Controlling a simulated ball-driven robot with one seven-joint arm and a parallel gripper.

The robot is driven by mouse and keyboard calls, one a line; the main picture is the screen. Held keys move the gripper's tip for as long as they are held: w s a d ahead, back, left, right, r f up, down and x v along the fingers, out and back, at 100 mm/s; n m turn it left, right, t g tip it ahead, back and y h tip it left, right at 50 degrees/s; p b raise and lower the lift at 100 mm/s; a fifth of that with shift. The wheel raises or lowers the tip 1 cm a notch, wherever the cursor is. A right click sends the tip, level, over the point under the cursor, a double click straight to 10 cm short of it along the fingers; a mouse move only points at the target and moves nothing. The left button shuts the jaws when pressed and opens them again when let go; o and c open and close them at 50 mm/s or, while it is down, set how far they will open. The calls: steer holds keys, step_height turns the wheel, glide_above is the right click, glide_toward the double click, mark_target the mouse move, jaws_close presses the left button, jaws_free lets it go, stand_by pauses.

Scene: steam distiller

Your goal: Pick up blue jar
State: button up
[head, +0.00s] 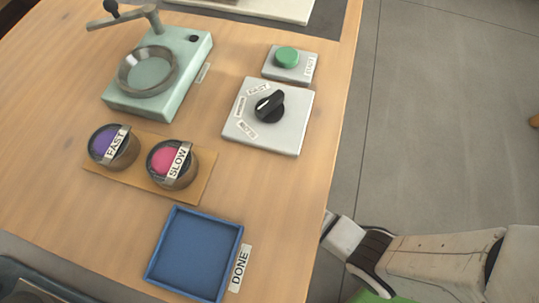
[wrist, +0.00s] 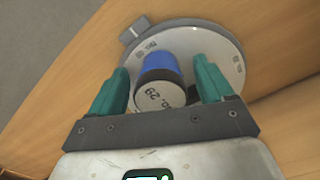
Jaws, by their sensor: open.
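The blue jar (wrist: 159,66) shows in the wrist view, with a blue upper part and a pale labelled part bearing dark print. It stands on a round light-grey disc (wrist: 228,62) with printed markings near its rim. My gripper (wrist: 161,66) is open, with one green finger on each side of the jar. Gaps show between the fingers and the jar, so I see no grip on it. In the head view neither the blue jar nor my gripper's fingers show.
Floor lies right of the table.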

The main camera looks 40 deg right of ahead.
steer(key=c, duration=1.2)
